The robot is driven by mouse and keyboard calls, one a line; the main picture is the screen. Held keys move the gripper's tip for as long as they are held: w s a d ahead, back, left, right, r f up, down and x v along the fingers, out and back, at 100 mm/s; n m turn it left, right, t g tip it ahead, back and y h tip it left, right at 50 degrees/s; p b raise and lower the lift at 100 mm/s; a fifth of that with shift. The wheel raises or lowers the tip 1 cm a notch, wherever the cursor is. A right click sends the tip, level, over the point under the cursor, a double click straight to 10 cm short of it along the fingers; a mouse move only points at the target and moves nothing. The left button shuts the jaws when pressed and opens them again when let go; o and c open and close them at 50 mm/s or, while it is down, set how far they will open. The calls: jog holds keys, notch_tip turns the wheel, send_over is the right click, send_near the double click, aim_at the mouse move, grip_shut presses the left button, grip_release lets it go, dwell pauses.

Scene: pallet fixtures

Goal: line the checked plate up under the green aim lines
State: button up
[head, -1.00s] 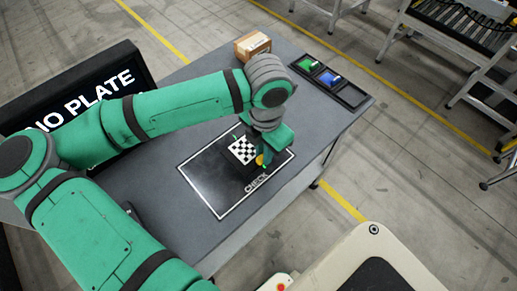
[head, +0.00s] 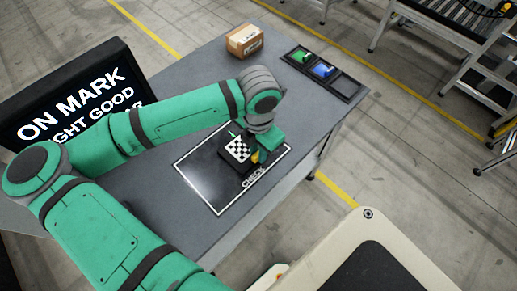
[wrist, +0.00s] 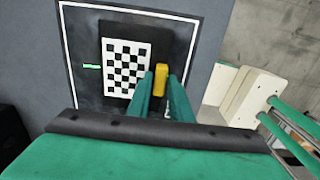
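The checked plate, a dark plate with a black-and-white checker (head: 238,149), lies inside the white-framed dark area marked CHECK (head: 204,186). It also shows in the wrist view (wrist: 126,68), roughly square to the frame. A short green line (wrist: 92,66) ends at the plate's left edge; a green mark (head: 232,134) shows by its far edge in the head view. I cannot see other aim lines clearly. My gripper (wrist: 161,84) has its fingers close on both sides of the plate's yellow tab (wrist: 161,76) and appears shut on it. The screen (head: 72,104) reads "ON MARK", with lower lines partly hidden by my arm.
A cardboard box (head: 245,41) stands at the table's far edge. Right of it, a black tray (head: 346,87) holds a green and a blue item, with one slot empty. The grey table (head: 190,78) is clear around the framed area. A cream machine (wrist: 240,95) stands off the table.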

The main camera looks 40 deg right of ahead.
jog(key=shift+o, duration=0.8)
notch_tip(320, 180, up, 12)
jog(key=shift+r, duration=0.2)
